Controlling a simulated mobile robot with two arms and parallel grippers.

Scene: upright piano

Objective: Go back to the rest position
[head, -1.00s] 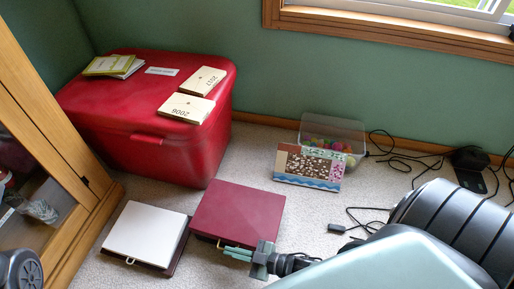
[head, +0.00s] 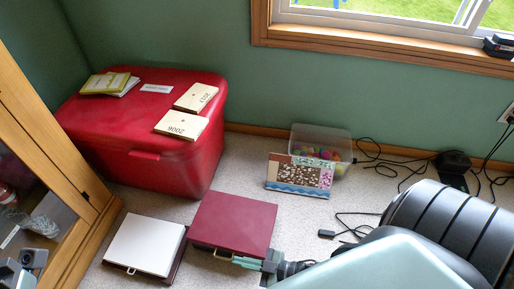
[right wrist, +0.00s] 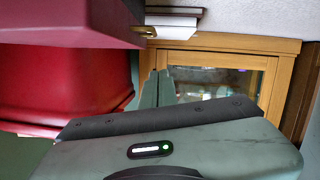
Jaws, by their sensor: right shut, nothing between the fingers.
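My right gripper (head: 242,263) is at the lower middle of the head view, by the near right corner of the maroon box (head: 233,222). Its pale green fingers are shut with nothing between them. They also show in the right wrist view (right wrist: 158,88), pointing up. In the head view the fingertips overlap the box's front edge near its gold latch; I cannot tell whether they touch it. My right forearm fills the lower right. Grey parts show in the lower left corner of the head view, but no left fingers can be made out.
A white-lidded box (head: 145,241) lies left of the maroon one. Behind stands a red chest (head: 140,150) with wooden blocks and booklets on top. A wooden glass-door cabinet (head: 60,160) is at the left. A clear bin (head: 335,140), patterned box (head: 299,176) and cables lie on the carpet.

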